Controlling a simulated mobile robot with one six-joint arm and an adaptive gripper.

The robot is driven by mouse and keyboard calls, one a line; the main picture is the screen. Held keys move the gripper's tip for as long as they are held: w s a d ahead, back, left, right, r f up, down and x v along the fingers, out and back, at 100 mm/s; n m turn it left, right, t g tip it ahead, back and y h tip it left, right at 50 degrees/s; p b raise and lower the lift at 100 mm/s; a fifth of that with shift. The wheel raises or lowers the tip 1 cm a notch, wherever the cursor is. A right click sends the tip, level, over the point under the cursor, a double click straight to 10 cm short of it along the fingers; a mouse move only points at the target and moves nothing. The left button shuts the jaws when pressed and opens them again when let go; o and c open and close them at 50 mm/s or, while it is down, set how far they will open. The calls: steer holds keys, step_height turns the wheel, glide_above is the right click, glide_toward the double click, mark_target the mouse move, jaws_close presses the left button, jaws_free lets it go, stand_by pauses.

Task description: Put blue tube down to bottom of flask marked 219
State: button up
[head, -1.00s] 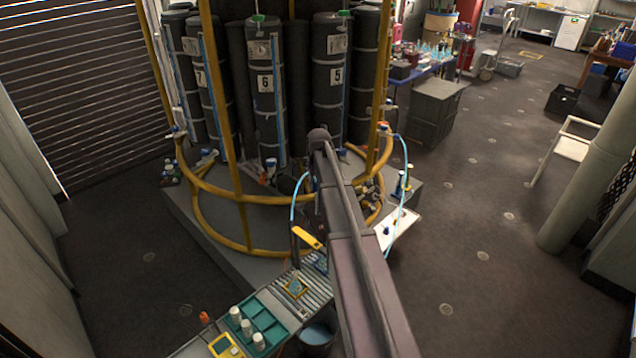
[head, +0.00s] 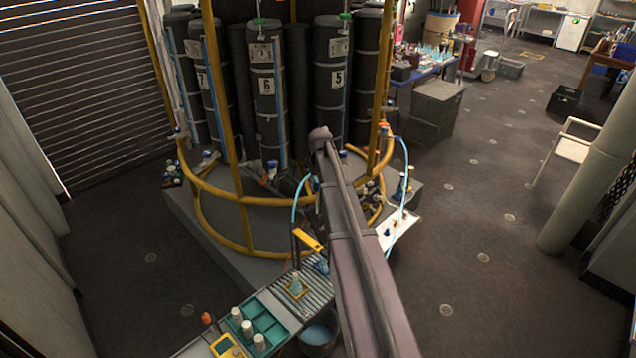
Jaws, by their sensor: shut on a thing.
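A thin blue tube (head: 294,208) shows left of my arm, curving down toward the bench. A similar blue length (head: 405,165) loops down right of my arm; whether they join behind it cannot be seen. A small pale bluish flask (head: 295,283) stands in a yellow square frame on the ribbed grey bench top. Its marking is too small to read. The tube's lower end is unclear, and I cannot tell whether it is inside the flask. My gripper is hidden behind my own arm, which crosses the middle of the view.
A teal tray (head: 262,322) with white-capped containers and a yellow device (head: 227,346) lie left of the flask. A bucket (head: 318,336) stands beside the bench. A yellow bar (head: 308,239) is just behind the flask. Yellow railing (head: 240,245) surrounds tall dark cylinders. Floor at right is open.

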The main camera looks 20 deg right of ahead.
steer(key=w+d+f+b, duration=0.2)
steer(key=f+b, duration=0.8)
steer(key=w+d+f+b, duration=0.2)
steer(key=d+f+b, duration=0.1)
steer(key=f+b, duration=0.7)
steer(key=w+d+f+b, duration=0.2)
steer(key=w+f+b, duration=0.1)
steer(key=f+b, duration=0.7)
steer(key=shift+d+f+b, duration=0.15)
steer(key=shift+f+b, duration=0.2)
steer(key=shift+f, duration=0.25)
steer(key=shift+f+b, duration=1.6)
steer(key=shift+b, duration=0.15)
steer(key=shift+f+b, duration=3)
steer(key=shift+f, duration=0.2)
